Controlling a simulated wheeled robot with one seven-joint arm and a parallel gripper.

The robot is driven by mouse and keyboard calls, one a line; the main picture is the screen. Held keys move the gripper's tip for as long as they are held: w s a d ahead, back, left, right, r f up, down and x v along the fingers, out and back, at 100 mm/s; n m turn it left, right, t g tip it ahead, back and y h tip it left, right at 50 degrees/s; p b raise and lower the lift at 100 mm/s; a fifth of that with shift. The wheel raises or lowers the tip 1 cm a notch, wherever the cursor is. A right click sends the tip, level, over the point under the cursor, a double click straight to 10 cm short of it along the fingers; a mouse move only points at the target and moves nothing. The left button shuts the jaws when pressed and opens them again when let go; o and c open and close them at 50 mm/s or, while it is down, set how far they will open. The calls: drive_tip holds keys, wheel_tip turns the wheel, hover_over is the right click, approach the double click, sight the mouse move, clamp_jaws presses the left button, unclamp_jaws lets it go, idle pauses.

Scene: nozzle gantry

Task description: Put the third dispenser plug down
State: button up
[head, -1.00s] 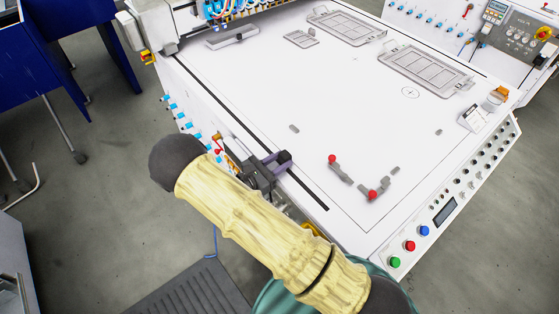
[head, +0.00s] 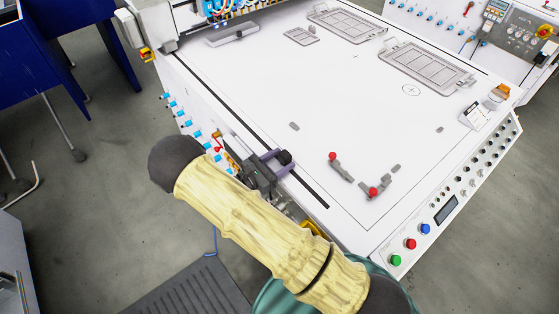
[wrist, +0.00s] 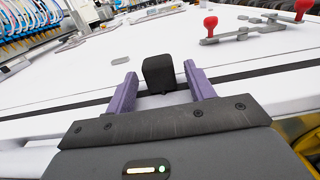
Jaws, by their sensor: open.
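A dark, nearly black block, which looks like the dispenser plug (wrist: 158,73), stands upright at the edge of the white machine table, by the dark strip. It also shows in the head view (head: 285,157). My gripper (wrist: 160,80) has its two purple fingers spread on either side of the block, with a gap showing on both sides. In the head view my gripper (head: 277,160) reaches over the table's near left edge. The block's lower part is partly hidden by my gripper, so I cannot tell exactly what it rests on.
Two red-knobbed clamps (head: 340,168) sit on the white table (head: 350,110) to the right. Flat grey trays (head: 427,69) lie at the back. Blue fittings (head: 185,124) line the table's side. A control panel (head: 446,208) runs along the right edge. The table's middle is mostly clear.

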drive_tip(key=shift+r, duration=0.3)
drive_tip(key=b+v, duration=0.2)
drive_tip(key=v, duration=1)
drive_tip(key=shift+r, duration=0.25)
